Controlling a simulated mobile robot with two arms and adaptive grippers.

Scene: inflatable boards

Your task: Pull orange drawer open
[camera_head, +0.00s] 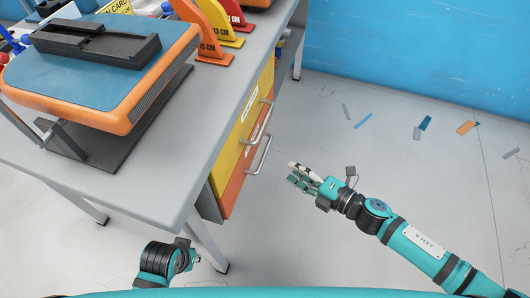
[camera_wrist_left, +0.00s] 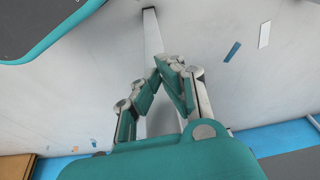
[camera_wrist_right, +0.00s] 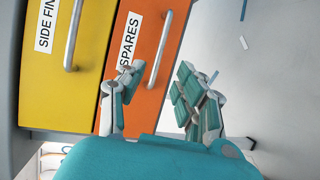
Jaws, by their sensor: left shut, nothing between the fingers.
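The orange drawer (camera_head: 233,192) is the lower front in the grey workbench, below a yellow drawer, and looks closed. Its metal bar handle (camera_head: 260,157) faces my right gripper (camera_head: 303,173). In the right wrist view the orange drawer (camera_wrist_right: 145,75) carries a "SPARES" label, and its handle (camera_wrist_right: 161,42) lies just beyond the left finger. My right gripper (camera_wrist_right: 160,80) is open and empty, apart from the handle. My left gripper (camera_wrist_left: 167,66) is shut and empty; in the head view my left wrist is low, by the bench leg, and its fingers are mostly hidden.
The yellow drawer (camera_head: 252,113) has its own handle. The grey bench top (camera_head: 180,145) carries a blue and orange device (camera_head: 105,70) and several coloured wedge pieces near its edge. A bench leg (camera_head: 207,245) stands by my left wrist. The floor right of the drawers is clear except flat scraps.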

